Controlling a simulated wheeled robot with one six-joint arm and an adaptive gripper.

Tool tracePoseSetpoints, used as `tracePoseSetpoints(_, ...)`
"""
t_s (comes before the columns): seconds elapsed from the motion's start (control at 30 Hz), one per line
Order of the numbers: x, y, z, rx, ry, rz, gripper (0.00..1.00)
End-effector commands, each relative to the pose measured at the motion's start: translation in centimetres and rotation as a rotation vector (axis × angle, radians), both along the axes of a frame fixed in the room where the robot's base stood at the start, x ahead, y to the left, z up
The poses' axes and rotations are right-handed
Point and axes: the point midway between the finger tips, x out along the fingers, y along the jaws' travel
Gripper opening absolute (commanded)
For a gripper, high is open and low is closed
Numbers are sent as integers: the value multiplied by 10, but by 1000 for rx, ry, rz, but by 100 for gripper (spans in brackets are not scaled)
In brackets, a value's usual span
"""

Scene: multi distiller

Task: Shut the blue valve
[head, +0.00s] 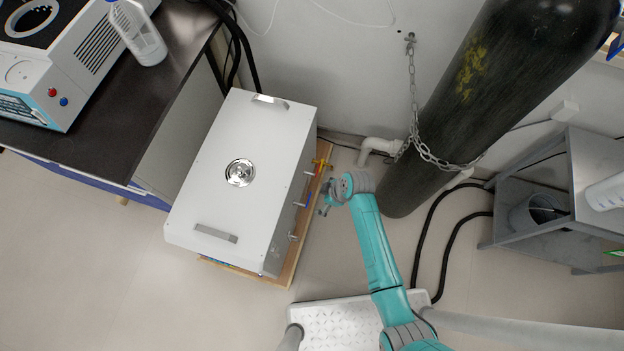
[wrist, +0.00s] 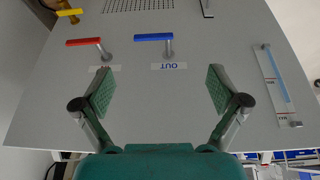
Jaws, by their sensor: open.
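The blue valve (wrist: 153,37) has a bar handle on a metal stem, above an upside-down "OUT" label (wrist: 168,67). In the wrist view the handle runs sideways across the upper middle of the grey panel. In the head view the blue valve (head: 309,198) shows small on the right side of the white distiller box (head: 208,190). My gripper (wrist: 161,88) is open and empty. Its two fingers point at the panel, one on each side below the blue handle, apart from it. In the head view my gripper (head: 324,210) is beside that panel.
A red handle (wrist: 84,42) is left of the blue one. A yellow valve (wrist: 68,13) is at the upper left. A level gauge (wrist: 276,83) is on the panel's right. A dark gas cylinder (head: 480,110) with a chain (head: 413,85) stands right of the box.

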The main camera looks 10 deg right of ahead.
Motion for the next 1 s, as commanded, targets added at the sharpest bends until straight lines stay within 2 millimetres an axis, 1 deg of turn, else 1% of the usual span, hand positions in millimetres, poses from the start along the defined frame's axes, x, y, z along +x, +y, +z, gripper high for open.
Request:
tracePoseSetpoints(0.03, 4, 2, 1, 1, 3, 12, 97)
tracePoseSetpoints(0.13, 6, 3, 2, 3, 13, 27, 97)
tracePoseSetpoints(0.27, 8, 6, -3, 3, 14, 33, 97)
tracePoseSetpoints(0.37, 10, 10, -13, 3, 15, 33, 97)
tracePoseSetpoints(0.6, 15, 24, -51, 2, 15, 33, 97)
tracePoseSetpoints(0.8, 20, 34, -77, 2, 15, 31, 97)
tracePoseSetpoints(1.0, 22, 40, -92, 3, 13, 30, 97)
